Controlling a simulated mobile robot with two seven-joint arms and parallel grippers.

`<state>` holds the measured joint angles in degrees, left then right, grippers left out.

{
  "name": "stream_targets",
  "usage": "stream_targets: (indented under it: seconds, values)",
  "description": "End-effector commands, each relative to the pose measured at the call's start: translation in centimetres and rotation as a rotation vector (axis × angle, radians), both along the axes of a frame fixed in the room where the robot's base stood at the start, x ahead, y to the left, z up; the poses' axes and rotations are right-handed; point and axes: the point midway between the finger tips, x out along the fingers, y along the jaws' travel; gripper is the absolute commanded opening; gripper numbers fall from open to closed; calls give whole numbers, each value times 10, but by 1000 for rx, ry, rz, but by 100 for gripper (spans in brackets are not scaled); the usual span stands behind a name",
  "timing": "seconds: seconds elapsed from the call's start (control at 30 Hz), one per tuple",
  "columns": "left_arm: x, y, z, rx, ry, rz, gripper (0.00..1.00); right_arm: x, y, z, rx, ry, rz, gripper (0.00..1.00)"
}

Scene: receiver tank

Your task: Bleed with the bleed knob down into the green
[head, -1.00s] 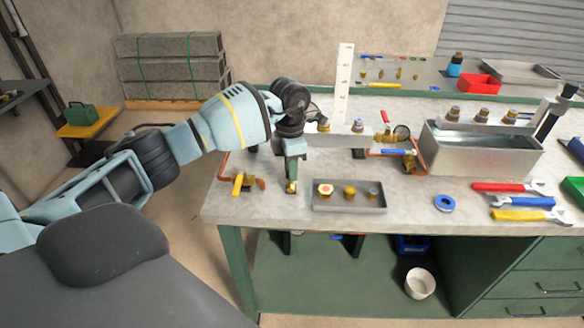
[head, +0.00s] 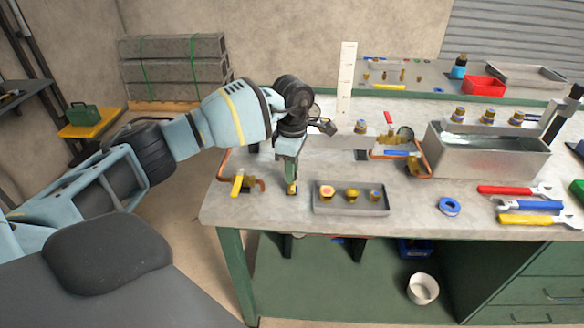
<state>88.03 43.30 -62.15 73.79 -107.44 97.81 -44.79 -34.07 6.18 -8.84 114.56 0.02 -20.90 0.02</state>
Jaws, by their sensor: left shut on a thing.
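My left gripper (head: 291,186) points straight down over the front left of the bench, shut on a small brass piece (head: 292,189) at the bench top. The fingers hide most of this piece, so I cannot tell for sure whether it is the bleed knob. A round gauge (head: 405,133) stands further back among copper pipes, beside a red-handled valve (head: 389,118). Its face is too small to read, and I cannot make out a green band or needle. My right gripper is not in view.
A yellow-handled valve (head: 238,183) on copper pipe stands just left of my gripper. A grey tray (head: 350,208) with brass fittings lies close on its right. A metal tank (head: 490,157), a blue ring (head: 449,206) and several wrenches (head: 520,204) are further right.

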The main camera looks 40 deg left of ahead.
Motion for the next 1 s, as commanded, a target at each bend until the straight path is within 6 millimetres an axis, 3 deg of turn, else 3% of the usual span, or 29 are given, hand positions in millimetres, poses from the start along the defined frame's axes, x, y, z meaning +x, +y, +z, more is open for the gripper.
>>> stream_targets:
  seconds: [0.33, 0.37, 0.5, 0.83, 1.0]
  values:
    - [0, 0, -1, 0, 2, -5, 4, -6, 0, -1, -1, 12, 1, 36]
    - [0, 0, -1, 0, 2, -5, 29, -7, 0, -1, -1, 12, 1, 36]
    - [0, 0, -1, 0, 2, -4, 47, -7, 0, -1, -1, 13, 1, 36]
    - [0, 0, 2, 0, 0, -3, 48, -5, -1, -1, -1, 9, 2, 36]
    - [1, 0, 21, -1, -3, -2, 48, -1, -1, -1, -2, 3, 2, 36]
